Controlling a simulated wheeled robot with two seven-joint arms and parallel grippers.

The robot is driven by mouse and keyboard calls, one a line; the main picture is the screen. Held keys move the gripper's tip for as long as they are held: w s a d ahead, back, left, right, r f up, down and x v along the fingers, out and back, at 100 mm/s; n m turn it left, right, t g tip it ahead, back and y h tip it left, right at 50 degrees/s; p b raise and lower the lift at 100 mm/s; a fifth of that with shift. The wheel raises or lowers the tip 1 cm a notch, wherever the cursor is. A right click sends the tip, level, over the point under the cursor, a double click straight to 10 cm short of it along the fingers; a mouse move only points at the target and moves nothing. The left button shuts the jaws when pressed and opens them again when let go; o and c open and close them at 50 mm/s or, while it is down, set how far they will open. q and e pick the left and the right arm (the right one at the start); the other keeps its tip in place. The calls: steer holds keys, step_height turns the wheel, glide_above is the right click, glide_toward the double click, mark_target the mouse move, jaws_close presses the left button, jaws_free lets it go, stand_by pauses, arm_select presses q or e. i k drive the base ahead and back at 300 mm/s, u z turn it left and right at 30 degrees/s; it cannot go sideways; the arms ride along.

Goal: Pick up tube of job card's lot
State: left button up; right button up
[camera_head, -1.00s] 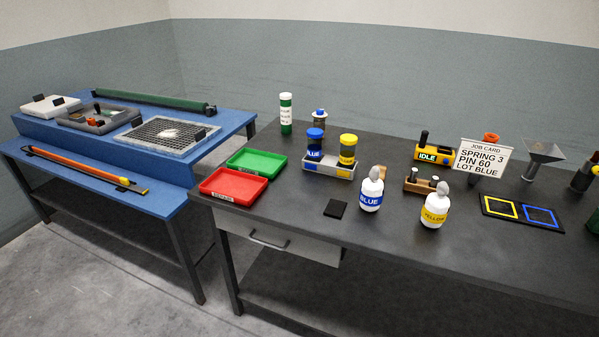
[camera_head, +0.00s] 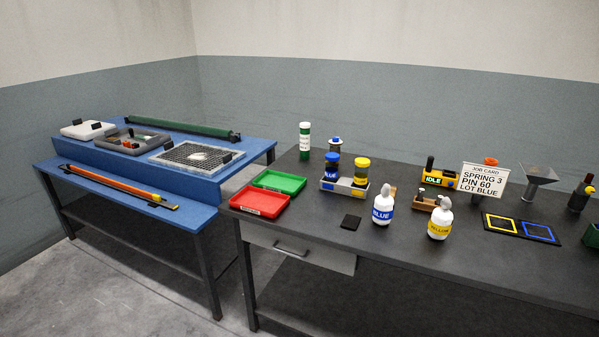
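The job card (camera_head: 483,181) stands on the dark table and reads SPRING 3, PIN 60, LOT BLUE. A white bottle labelled BLUE (camera_head: 383,206) and a white bottle labelled YELLOW (camera_head: 440,219) stand in front, to the right of the rack. Neither of my grippers shows in this view.
Red (camera_head: 261,201) and green (camera_head: 279,181) trays lie left of the rack. A green-and-white cylinder (camera_head: 304,141) stands behind. A small black pad (camera_head: 351,222) lies in front. A blue bench (camera_head: 130,185) with tools stands left, with a gap between it and the table.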

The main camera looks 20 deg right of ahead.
mark_target(331, 167)
steer(key=u, duration=0.4)
steer(key=i, duration=1.4)
steer(key=z, duration=0.05)
